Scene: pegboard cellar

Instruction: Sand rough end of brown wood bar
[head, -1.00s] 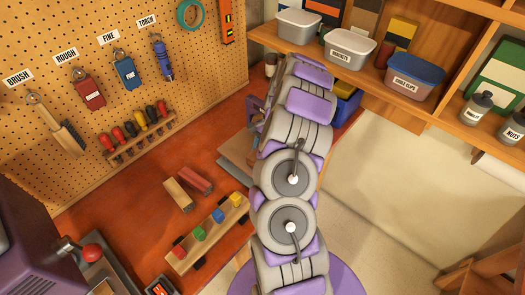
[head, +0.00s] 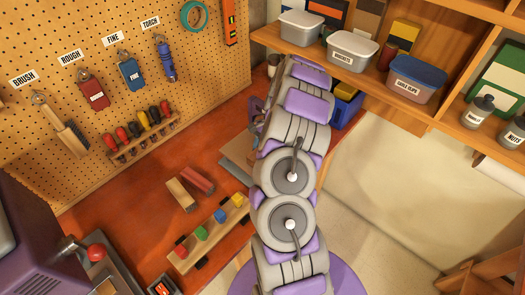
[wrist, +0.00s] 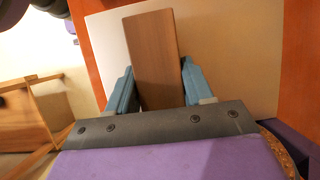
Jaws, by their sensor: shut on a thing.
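In the wrist view, a brown wood bar (wrist: 152,50) sits between the two blue fingers of my gripper (wrist: 156,82). The gripper is shut on it, and the bar points away from the palm. Its far end shows near the top of the picture; I cannot tell how rough it is. In the head view, my arm hides the bar and most of the gripper. A red block (head: 92,92) hangs under the ROUGH label and a blue block (head: 131,74) under the FINE label on the pegboard (head: 150,20).
A tan block (head: 181,194) and a dark red block (head: 197,179) lie on the red-brown bench (head: 130,225). A brush (head: 66,130) and a torch (head: 166,62) hang on the pegboard. A shelf with bins (head: 352,52) is at upper right.

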